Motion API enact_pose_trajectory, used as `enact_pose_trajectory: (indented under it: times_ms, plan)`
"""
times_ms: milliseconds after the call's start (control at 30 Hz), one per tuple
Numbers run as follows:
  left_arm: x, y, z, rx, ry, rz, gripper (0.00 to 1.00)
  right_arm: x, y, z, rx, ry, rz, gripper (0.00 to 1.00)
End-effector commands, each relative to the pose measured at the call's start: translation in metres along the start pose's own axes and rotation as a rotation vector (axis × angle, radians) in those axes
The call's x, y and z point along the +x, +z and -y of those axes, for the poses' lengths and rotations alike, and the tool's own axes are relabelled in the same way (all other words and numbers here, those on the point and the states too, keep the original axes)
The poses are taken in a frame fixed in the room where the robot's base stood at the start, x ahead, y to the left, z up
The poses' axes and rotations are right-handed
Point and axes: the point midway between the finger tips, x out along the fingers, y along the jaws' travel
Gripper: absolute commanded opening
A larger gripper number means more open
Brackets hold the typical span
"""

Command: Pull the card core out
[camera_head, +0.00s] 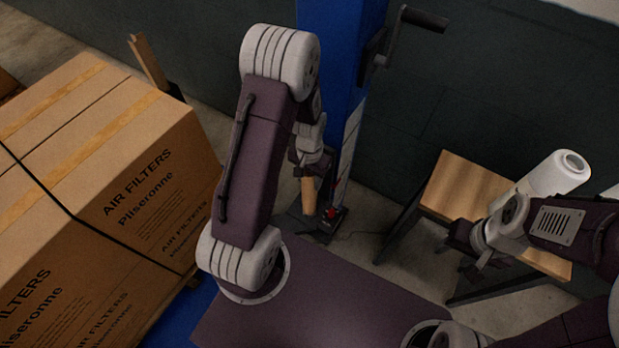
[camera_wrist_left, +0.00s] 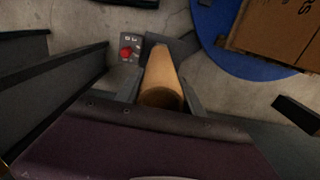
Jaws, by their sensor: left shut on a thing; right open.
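The card core (camera_head: 308,194) is a plain brown tube. It hangs below my left gripper (camera_head: 309,162) in front of the blue column, above the dark base. In the left wrist view the core (camera_wrist_left: 161,75) lies between the two fingers of my left gripper (camera_wrist_left: 162,98), which are shut on it. Its lower end is hard to judge against the base, so I cannot tell whether it touches anything. My right gripper (camera_head: 472,254) is open, at the right beside the wooden-topped stand. Its fingers are partly hidden by its own wrist.
The blue column (camera_head: 338,50) has a black crank (camera_head: 420,20) and a red button (camera_head: 331,212) at its foot. Large filter cartons (camera_head: 150,190) fill the left, over a blue turntable (camera_wrist_left: 215,40).

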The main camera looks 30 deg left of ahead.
Motion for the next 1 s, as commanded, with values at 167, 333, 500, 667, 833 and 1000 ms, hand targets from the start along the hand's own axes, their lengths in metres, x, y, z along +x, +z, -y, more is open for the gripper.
enact_pose_trajectory:
  times_ms: [167, 333, 500, 667, 833, 1000]
  plan:
    - [-0.009, 0.000, 0.000, 0.000, 0.000, 0.000, 0.04, -0.009, -0.001, 0.000, 0.000, 0.000, 0.000, 0.45]
    - [-0.015, 0.000, 0.000, 0.000, 0.000, 0.000, 0.04, -0.015, -0.002, 0.000, 0.000, 0.000, 0.000, 0.45]
    - [-0.021, 0.000, 0.000, 0.000, 0.000, 0.000, 0.04, -0.021, -0.002, 0.000, 0.000, 0.000, 0.000, 0.45]
    - [-0.027, 0.000, 0.000, 0.000, 0.000, 0.000, 0.04, -0.026, -0.003, 0.001, 0.000, 0.000, 0.000, 0.45]
    - [-0.034, 0.000, 0.000, 0.000, 0.000, 0.000, 0.04, -0.033, -0.003, 0.001, 0.000, 0.000, 0.000, 0.45]
    - [-0.040, 0.000, 0.000, 0.000, 0.000, 0.000, 0.04, -0.039, -0.004, 0.001, 0.000, 0.000, 0.000, 0.45]
